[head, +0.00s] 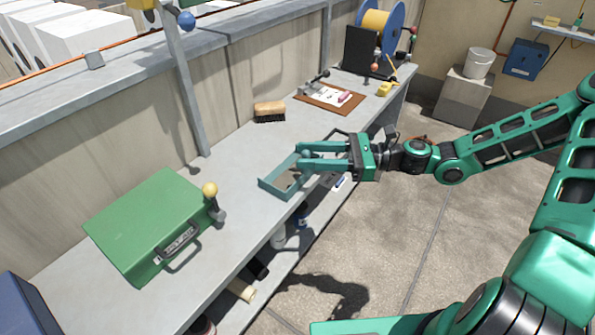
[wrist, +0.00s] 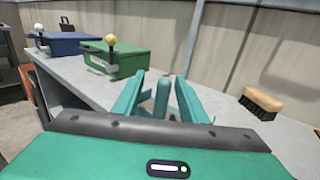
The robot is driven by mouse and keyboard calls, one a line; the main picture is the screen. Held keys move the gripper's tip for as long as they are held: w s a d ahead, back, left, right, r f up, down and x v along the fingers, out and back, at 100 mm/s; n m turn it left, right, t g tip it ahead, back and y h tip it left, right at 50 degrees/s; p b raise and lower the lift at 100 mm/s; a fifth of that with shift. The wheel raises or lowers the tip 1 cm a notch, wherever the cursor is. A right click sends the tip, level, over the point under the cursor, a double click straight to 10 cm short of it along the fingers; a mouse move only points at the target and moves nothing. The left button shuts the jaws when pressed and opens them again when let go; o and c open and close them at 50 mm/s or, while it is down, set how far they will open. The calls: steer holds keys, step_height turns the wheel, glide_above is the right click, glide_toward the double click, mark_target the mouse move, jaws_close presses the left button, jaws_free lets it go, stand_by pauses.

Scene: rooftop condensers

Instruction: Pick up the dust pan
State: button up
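The teal dust pan (head: 273,187) lies on the grey bench near its front edge in the head view. My gripper (head: 304,158) is at the dust pan, with its fingers reaching over it from the right. In the wrist view a teal upright piece that looks like the dust pan's handle (wrist: 162,98) stands between the two fingers. Gaps show on both sides of it, so my gripper is open around it and not closed on it. Much of the pan is hidden behind my fingers in the wrist view.
A green case (head: 150,220) with a yellow-knobbed lever lies left on the bench (head: 235,180). A brush (head: 270,111) lies behind the dust pan. A clipboard (head: 318,97) and a cable spool (head: 383,22) are farther back. A metal post (head: 188,85) rises at the wall.

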steer(key=shift+w+a+f, duration=0.1)
steer(key=shift+w+a, duration=0.1)
steer(key=shift+a, duration=0.65)
steer(key=shift+w+a+f, duration=0.1)
steer(key=shift+w+a, duration=0.05)
steer(key=shift+a, duration=0.7)
steer(key=shift+w+a+f, duration=0.1)
steer(key=shift+w+a, duration=0.1)
steer(key=shift+a, duration=0.65)
jaws_close()
